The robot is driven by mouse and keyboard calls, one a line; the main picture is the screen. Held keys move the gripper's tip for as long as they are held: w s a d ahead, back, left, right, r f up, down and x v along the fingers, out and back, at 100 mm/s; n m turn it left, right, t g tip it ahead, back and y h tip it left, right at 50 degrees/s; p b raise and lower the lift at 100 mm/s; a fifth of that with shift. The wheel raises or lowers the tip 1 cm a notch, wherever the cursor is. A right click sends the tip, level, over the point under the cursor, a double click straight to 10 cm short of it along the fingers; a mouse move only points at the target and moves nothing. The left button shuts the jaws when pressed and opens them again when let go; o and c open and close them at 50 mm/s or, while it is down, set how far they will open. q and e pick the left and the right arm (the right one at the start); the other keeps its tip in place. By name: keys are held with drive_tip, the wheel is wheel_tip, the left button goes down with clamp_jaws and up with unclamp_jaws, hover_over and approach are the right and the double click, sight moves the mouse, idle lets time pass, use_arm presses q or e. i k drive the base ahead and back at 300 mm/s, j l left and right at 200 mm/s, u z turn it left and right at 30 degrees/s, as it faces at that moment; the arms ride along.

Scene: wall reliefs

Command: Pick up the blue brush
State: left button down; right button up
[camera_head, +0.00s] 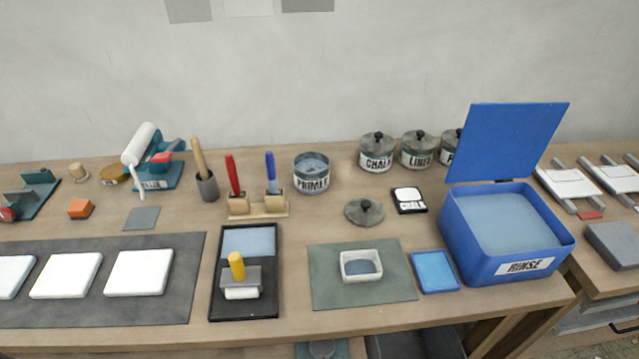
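The blue brush (270,168) stands upright with its blue handle up in the right slot of a small wooden stand (258,211). Its lower end sits in the stand and is hidden. A red brush (233,172) stands in the left slot beside it, apart from the blue one. Neither of my grippers shows in the head view.
In front lies a black tray (216,296) with a yellow-handled roller (238,272). A wooden-handled tool in a grey cup (207,187) is to the left. A blue rinse box (455,236) with raised lid stands right.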

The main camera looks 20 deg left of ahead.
sight(273, 181)
drive_tip(key=k+j+z, duration=0.3)
drive_tip(key=j, duration=0.2)
drive_tip(key=k+j+z, duration=0.3)
drive_tip(key=j, duration=0.2)
drive_tip(key=k+j+z, duration=0.3)
drive_tip(key=j, duration=0.15)
drive_tip(key=i, duration=0.1)
